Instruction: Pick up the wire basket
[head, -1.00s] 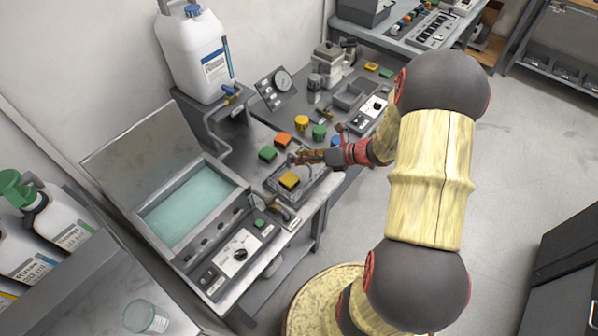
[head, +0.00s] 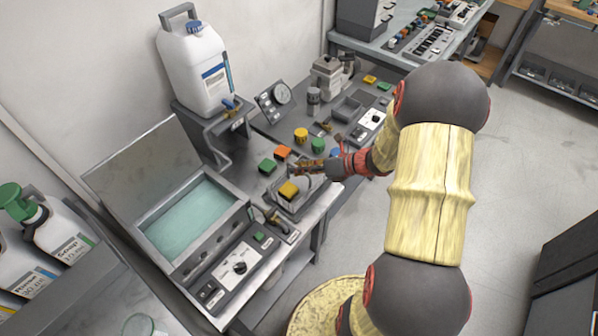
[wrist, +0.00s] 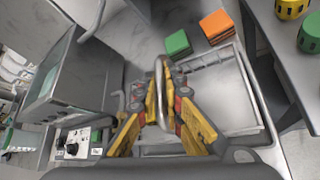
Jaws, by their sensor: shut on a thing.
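The wire basket (head: 297,208) is a shallow grey tray with a thin arched handle, near the front edge of the bench in the head view. The fingers hide part of the basket. I cannot tell whether its base touches the bench.
Green (head: 267,166) and orange (head: 283,152) blocks sit just behind the basket. Yellow (head: 301,135) and green (head: 318,145) cylinders stand close by. An open-lidded bath (head: 190,222) is at left, a white jug (head: 195,62) behind. Open floor (head: 525,160) lies right.

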